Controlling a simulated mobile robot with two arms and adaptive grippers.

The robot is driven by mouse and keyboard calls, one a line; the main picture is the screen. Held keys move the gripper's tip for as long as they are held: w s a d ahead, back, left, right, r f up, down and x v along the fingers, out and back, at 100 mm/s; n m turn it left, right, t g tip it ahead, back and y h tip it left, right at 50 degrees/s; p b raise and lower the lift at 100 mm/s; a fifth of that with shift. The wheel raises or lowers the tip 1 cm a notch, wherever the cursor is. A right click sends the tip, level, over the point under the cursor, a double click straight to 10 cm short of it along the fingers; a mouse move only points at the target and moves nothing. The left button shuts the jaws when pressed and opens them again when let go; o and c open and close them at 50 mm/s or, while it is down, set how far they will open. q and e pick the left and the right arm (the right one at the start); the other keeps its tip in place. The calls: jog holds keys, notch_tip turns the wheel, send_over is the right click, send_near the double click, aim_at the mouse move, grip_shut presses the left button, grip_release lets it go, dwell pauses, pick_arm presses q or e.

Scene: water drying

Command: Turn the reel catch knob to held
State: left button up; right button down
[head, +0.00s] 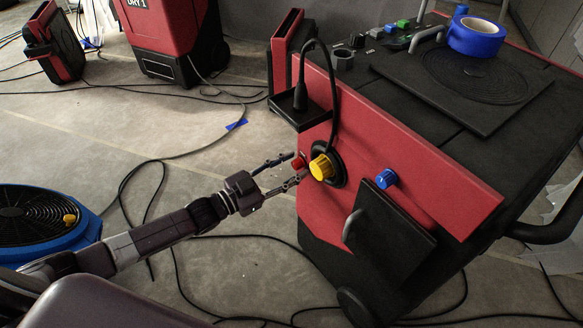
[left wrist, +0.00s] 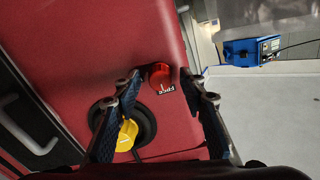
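A small red knob (head: 298,162) sits on the red front panel (head: 420,150) of the black and red machine. In the left wrist view the red knob (left wrist: 160,75) has a small dark label beside it, too small to read surely. My left gripper (head: 296,167) is open, its fingertips at the panel on either side of the red knob. In the left wrist view my left gripper (left wrist: 168,88) shows a gap around the knob; I cannot tell whether it touches. A yellow knob (head: 321,167) on a black round base is close beside it. My right gripper is out of view.
A blue knob (head: 386,180) and a black flap (head: 391,234) are right of the yellow knob. A black cable rises from a small tray (head: 300,108). A blue fan (head: 45,215) stands at left. Cables cross the floor. Blue tape (head: 476,36) lies on top.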

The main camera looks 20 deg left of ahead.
pick_arm(q)
grip_shut()
dwell(0.3)
